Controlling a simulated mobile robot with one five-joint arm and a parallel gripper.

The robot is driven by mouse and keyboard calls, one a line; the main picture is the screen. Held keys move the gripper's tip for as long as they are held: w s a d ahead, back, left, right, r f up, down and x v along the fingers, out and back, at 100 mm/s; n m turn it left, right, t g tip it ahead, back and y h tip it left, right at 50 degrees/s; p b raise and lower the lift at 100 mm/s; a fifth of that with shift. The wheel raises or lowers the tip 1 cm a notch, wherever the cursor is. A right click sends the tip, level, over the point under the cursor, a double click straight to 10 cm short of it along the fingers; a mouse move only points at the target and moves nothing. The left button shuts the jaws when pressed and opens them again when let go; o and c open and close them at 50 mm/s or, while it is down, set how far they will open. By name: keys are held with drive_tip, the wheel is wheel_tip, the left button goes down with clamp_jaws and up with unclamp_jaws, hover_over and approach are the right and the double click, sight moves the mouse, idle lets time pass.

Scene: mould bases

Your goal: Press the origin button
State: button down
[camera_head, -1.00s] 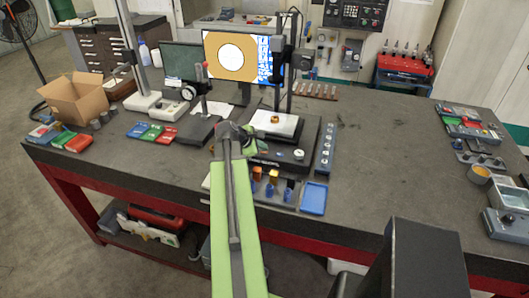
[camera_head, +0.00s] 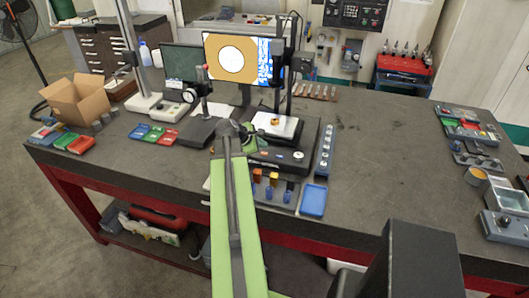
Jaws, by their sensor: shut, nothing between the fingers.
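No button can be picked out for certain as the origin button. A black measuring stand (camera_head: 312,133) carries a white plate with a small orange part (camera_head: 275,122) on it. A round pale knob (camera_head: 298,155) and tiny marks sit on the front of its base. A dial gauge stand (camera_head: 197,130) with a red-tipped post is left of it. My gripper (camera_head: 252,145) is small, shut and empty at the left front of the measuring stand's base. My green arm partly hides it, and I cannot tell whether it touches the base.
A monitor (camera_head: 234,57) shows an orange shape with a white circle. Blue, orange and dark small holders (camera_head: 272,180) and a blue tray (camera_head: 313,200) lie in front. A row of round pieces (camera_head: 326,150) lines the right side. The table's (camera_head: 390,150) right middle is clear.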

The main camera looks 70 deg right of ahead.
wheel_tip(320, 180, up, 4)
drive_tip(key=p, duration=0.3)
drive_tip(key=shift+r, duration=0.1)
idle(0.6)
